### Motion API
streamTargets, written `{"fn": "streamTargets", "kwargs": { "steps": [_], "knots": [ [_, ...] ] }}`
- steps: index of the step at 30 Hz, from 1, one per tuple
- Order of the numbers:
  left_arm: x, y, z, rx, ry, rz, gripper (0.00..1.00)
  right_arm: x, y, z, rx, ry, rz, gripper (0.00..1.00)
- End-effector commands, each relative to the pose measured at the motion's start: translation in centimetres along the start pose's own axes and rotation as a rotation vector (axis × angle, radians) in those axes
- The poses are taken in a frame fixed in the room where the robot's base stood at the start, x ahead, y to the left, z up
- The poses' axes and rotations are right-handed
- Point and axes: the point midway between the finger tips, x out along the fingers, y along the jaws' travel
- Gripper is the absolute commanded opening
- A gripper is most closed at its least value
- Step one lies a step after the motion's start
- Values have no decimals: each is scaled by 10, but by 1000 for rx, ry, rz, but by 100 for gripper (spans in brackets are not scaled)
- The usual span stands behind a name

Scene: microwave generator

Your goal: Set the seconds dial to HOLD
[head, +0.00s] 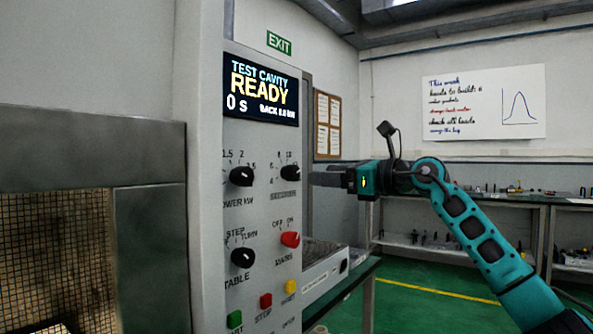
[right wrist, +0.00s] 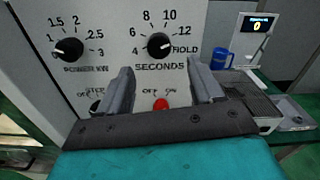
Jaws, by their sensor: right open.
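The seconds dial (head: 290,173) is a black round knob on the grey control panel (head: 262,215), below the display. It also shows in the right wrist view (right wrist: 159,46), with marks from 4 to 12 and HOLD at its right. Its pointer is too small to read with certainty. My right gripper (head: 314,179) faces the panel just right of the dial in the head view. In the right wrist view its two fingers (right wrist: 160,70) are apart and empty, below the dial, with nothing between them touching it. My left gripper is not in view.
The display (head: 260,88) reads READY and 0 s. The power knob (head: 241,176) is left of the dial; the table knob (head: 242,257) and red mains switch (head: 290,239) are below. A blue mug (right wrist: 221,59) stands right of the panel.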

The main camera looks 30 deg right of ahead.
Motion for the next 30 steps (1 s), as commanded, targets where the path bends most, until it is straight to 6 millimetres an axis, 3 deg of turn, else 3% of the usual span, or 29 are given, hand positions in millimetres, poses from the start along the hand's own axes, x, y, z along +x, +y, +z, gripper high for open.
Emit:
{"fn": "streamTargets", "kwargs": {
  "steps": [6,12,25,30],
  "knots": [
    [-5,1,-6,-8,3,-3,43,45,1,3,5,-5,4,66],
    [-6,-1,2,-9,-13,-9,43,71,1,1,2,-2,2,66],
    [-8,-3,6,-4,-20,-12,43,79,1,0,0,-1,2,66],
    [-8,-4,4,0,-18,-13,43,79,1,0,0,-1,2,49]
  ]
}}
